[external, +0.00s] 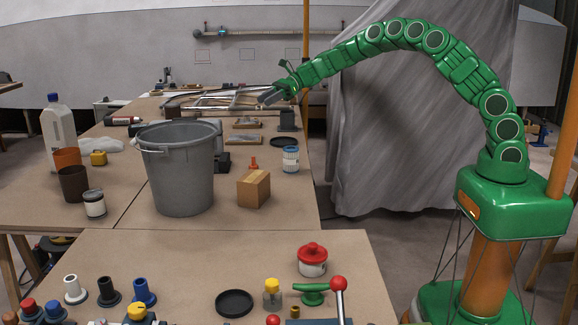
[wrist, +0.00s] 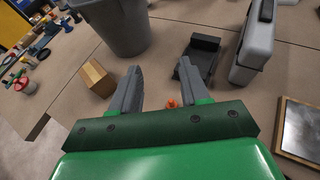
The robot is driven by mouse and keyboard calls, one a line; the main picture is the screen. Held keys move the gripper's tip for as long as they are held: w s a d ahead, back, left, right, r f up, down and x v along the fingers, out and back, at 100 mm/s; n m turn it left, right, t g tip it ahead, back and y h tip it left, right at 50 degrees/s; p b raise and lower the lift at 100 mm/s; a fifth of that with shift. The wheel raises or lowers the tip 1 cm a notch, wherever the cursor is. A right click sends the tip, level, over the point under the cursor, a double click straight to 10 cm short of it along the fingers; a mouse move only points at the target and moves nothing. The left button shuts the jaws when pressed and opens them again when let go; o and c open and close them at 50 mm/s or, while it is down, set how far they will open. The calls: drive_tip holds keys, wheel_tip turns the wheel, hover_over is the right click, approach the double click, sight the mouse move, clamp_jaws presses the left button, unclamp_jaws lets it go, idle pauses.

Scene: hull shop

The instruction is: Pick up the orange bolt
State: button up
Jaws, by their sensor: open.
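The orange bolt (external: 254,163) stands small on the far table, behind the cardboard box and left of the blue-and-white jar. In the wrist view the orange bolt (wrist: 172,103) shows low between the fingers, its lower part hidden by my gripper's green body. My gripper (external: 268,97) is above the far table, higher than the bolt and apart from it.
In the wrist view a black holder (wrist: 203,52) and a grey case (wrist: 253,45) are near.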

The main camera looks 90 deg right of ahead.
approach(253, 158)
drive_tip(key=shift+w+a+f, duration=0.1)
drive_tip(key=shift+w, duration=0.45)
drive_tip(key=shift+w+a+f, duration=0.1)
drive_tip(key=shift+w, duration=0.4)
drive_tip(key=shift+x, duration=1.35)
drive_tip(key=shift+w+a+f, duration=0.4)
drive_tip(key=shift+w+f, duration=0.15)
drive_tip(key=shift+w+a+f, duration=0.4)
drive_tip(key=shift+w+f, duration=0.15)
drive_tip(key=shift+f, duration=0.05)
drive_tip(key=shift+x, duration=0.85)
drive_tip(key=shift+r, duration=0.1)
clamp_jaws()
